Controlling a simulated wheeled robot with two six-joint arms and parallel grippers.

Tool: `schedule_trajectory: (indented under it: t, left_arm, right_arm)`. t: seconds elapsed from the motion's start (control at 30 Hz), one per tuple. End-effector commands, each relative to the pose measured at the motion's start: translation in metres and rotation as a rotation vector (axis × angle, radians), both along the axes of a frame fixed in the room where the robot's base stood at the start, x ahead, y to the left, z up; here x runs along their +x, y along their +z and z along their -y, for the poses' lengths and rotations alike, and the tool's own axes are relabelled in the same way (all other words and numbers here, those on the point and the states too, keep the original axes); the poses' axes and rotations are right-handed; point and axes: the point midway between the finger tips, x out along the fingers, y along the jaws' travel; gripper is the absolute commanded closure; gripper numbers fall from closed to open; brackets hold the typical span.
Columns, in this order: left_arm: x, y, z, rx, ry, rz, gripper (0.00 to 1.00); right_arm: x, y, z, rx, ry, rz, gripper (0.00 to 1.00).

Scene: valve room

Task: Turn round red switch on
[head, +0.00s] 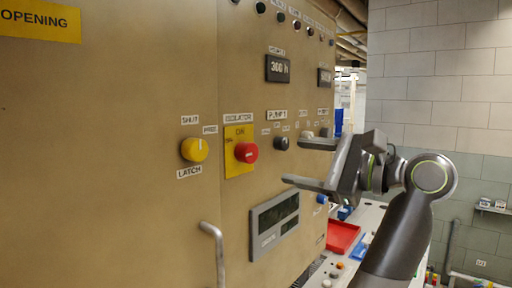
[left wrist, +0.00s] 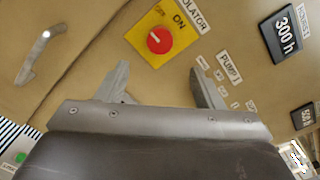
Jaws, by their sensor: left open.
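The round red switch (head: 246,152) sits on a yellow plate (head: 238,170) on the beige cabinet front, under an "ISOLATOR" label. It also shows in the left wrist view (left wrist: 159,42), with a small pale mark on its face and lettering above it on the plate. I cannot tell for certain which position the mark points to. My left gripper (head: 292,161) is open and empty, to the right of the switch and apart from it. In the left wrist view its fingers (left wrist: 158,72) are spread, with the switch beyond them. My right gripper is not in view.
A yellow knob (head: 194,150) is left of the switch and a dark knob (head: 282,143) right of it. A display panel (head: 274,224) is below, and a bent metal handle (head: 215,250) stands out at lower left. A red tray (head: 342,237) lies on a bench at right.

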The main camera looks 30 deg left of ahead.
Motion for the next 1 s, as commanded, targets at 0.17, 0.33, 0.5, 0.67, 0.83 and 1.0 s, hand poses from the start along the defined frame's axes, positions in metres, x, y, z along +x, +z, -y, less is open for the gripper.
schedule_trajectory:
  t: [0.17,0.33,0.5,0.67,0.83,1.0]
  left_arm:
    - [0.002,0.005,-0.042,0.001,0.005,0.0,0.39]
    - [0.003,0.004,-0.076,0.002,0.005,0.0,0.39]
    - [0.005,0.003,-0.098,0.001,0.003,-0.001,0.39]
    - [0.005,0.001,-0.107,0.002,0.001,-0.001,0.39]
    - [0.005,0.0,-0.108,0.001,0.0,0.0,0.39]
    - [0.005,0.0,-0.108,0.001,0.0,-0.001,0.47]
  right_arm:
    - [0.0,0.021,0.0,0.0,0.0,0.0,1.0]
    - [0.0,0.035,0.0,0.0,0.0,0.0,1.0]
    - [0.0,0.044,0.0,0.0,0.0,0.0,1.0]
    - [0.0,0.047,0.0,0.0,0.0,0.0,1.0]
    - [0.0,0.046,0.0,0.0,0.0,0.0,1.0]
    - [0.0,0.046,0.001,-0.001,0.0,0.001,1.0]
